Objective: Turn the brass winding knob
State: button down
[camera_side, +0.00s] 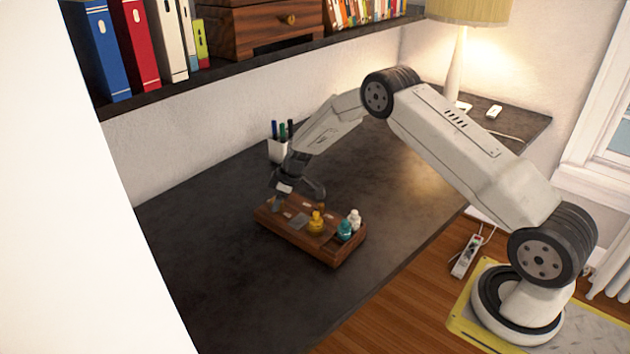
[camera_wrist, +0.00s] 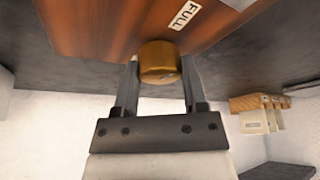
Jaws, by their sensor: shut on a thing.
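The brass winding knob (camera_wrist: 159,62) is a short round cylinder on a reddish-brown wooden surface with a white label reading "FULL" (camera_wrist: 185,15) beside it. My gripper (camera_wrist: 160,70) has one dark finger on each side of the knob and is shut on it. In the side view my gripper (camera_side: 298,193) is low over the back left part of a wooden desk stand (camera_side: 336,255) on the dark desk. I cannot make out the knob for certain there, as it is small and close to my gripper.
A yellow bottle (camera_side: 315,223), a teal bottle (camera_side: 345,231) and a white bottle (camera_side: 354,218) stand on the wooden stand, close to my gripper. A pen cup (camera_side: 278,150) stands behind. A shelf (camera_side: 240,62) with binders runs above. The desk (camera_side: 205,240) is clear at left.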

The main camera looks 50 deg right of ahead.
aim_at(289, 208)
jog(key=shift+d+n+g+y, duration=0.1)
jog(key=shift+n+g+y, duration=0.2)
jog(key=shift+n, duration=0.7)
jog(key=shift+c, duration=0.7)
grip_release()
jog(key=shift+r, duration=0.1)
jog(key=shift+s+d+r, duration=0.1)
jog(key=shift+r, duration=0.3)
jog(key=v, duration=0.6)
jog(key=shift+s+r, duration=0.2)
jog(key=shift+r, duration=0.1)
